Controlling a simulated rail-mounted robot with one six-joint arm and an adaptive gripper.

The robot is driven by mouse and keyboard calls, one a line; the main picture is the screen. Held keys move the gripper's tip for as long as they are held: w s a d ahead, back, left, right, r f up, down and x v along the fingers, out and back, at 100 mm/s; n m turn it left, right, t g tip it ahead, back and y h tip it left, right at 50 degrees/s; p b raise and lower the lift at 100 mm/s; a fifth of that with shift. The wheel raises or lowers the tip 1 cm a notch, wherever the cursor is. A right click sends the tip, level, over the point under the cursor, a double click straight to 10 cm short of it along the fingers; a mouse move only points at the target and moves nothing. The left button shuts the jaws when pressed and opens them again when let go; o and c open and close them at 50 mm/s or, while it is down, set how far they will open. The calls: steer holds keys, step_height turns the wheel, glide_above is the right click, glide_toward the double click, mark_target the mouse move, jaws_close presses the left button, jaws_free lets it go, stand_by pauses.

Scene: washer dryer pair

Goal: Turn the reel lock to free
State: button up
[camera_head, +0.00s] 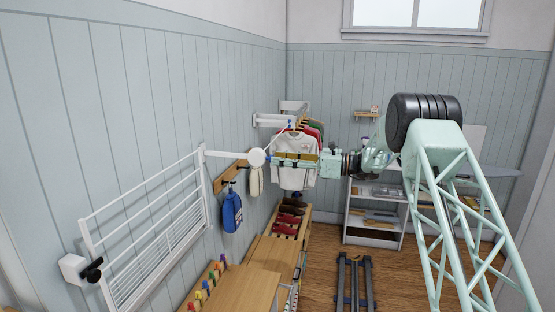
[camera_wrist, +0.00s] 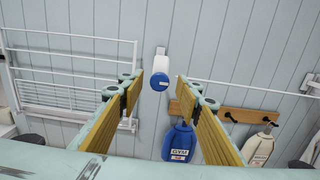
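A blue round knob (camera_wrist: 159,81) sits on the front of a white wall-mounted body (camera_wrist: 161,63) in the wrist view; I take it as the reel lock. The same white round body (camera_head: 257,157) shows in the head view, just left of my fingertips. My gripper (camera_head: 275,160) is open and points left towards it. In the wrist view the two yellow-padded fingers of my gripper (camera_wrist: 160,92) stand wide apart, with the knob seen between their tips. Nothing is held, and I see no contact with the knob. Any marking of its lock position is too small to read.
A white drying rack (camera_head: 150,235) is on the wall to the left. Hanging clothes (camera_head: 295,175) are close behind my gripper. A wooden bench (camera_head: 245,290) stands underneath.

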steer(key=shift+w+a, duration=0.1)
steer(key=shift+a, duration=0.5)
steer(key=shift+c, duration=0.7)
steer(key=c, duration=0.7)
